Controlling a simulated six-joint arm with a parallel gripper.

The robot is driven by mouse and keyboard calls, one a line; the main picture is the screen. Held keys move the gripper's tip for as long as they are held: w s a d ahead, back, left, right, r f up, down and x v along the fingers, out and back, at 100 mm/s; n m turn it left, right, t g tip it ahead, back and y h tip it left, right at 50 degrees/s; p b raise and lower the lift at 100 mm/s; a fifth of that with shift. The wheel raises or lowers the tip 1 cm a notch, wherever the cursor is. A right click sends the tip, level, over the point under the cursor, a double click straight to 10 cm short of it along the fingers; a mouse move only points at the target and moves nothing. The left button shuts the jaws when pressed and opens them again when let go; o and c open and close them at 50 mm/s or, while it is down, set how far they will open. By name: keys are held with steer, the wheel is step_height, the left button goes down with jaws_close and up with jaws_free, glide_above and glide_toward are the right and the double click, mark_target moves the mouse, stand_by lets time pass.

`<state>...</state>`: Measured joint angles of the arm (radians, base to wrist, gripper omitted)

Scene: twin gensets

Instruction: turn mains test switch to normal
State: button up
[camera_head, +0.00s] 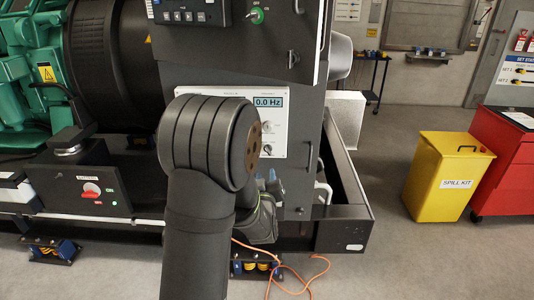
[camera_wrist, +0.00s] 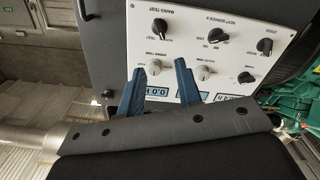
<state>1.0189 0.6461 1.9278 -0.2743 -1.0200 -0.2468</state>
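The mains test switch (camera_wrist: 159,26) is a black rotary knob on a pale control panel, which the wrist view shows upside down. It sits at the panel's upper left there, beside lettering that seems to read MAINS TEST. In the head view it is the lower dark knob (camera_head: 266,149) at the panel's right side. I cannot read its setting. My gripper (camera_wrist: 160,66) has two blue fingers, spread apart with nothing between them. The tips are below the switch in the wrist view, around a silver knob (camera_wrist: 154,68) in the picture; I cannot tell whether they touch it.
The panel also bears other black knobs (camera_wrist: 218,34), another silver knob (camera_wrist: 205,72) and displays (camera_wrist: 158,90). A dark cabinet (camera_head: 295,110) surrounds it. A yellow spill kit bin (camera_head: 447,180) and a red cabinet (camera_head: 505,165) stand at right. An orange cable (camera_head: 300,277) lies on the floor.

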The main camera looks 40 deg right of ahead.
mark_target(267, 151)
steer(key=x, duration=1.5)
